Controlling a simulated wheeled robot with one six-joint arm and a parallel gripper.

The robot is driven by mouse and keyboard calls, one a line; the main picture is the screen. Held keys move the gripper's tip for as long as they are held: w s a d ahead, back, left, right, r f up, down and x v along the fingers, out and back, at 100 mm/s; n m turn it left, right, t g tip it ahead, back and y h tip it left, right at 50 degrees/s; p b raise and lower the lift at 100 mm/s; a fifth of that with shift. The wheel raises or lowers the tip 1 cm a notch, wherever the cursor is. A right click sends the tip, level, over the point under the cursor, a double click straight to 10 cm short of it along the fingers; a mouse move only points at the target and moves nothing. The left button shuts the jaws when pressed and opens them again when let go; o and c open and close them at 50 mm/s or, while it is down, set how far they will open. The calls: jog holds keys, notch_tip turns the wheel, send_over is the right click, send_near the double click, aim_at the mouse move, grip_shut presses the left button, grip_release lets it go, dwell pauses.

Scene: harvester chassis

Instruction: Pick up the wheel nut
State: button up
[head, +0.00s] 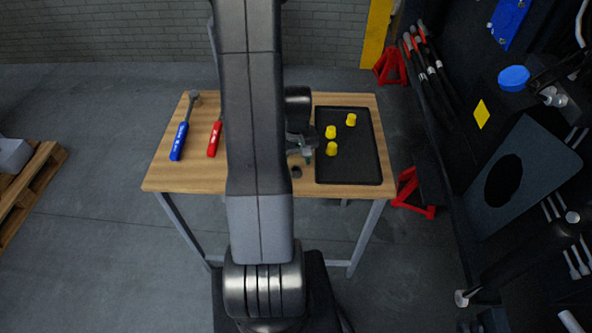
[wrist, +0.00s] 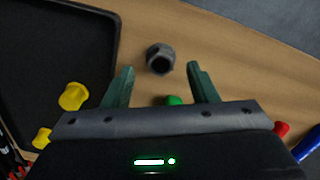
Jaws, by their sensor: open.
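A dark grey wheel nut (wrist: 160,58) lies on the wooden table in the wrist view, just beyond the fingertips and roughly centred between them. Its hole shows on the side toward me. In the head view the nut (head: 296,172) is a small dark ring on the table, left of the black tray. My gripper (wrist: 160,82) is open and empty, with its two green fingers spread apart. In the head view my gripper (head: 302,152) is over the table near the tray's left edge, partly hidden by my own arm.
The black tray (head: 345,178) holds several yellow caps (head: 332,149). A blue-handled tool (head: 180,141) and a red-handled tool (head: 215,139) lie on the table's left side. A green round thing (wrist: 173,100) shows between my fingers. The dark chassis (head: 480,160) stands to the right.

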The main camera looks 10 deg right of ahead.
aim_at(296, 166)
jog(key=shift+w+f, duration=0.1)
jog(key=shift+f, duration=1.45)
jog(key=shift+c, duration=0.2)
jog(key=c, duration=1)
jog(key=shift+c, duration=0.3)
jog(key=shift+r, duration=0.15)
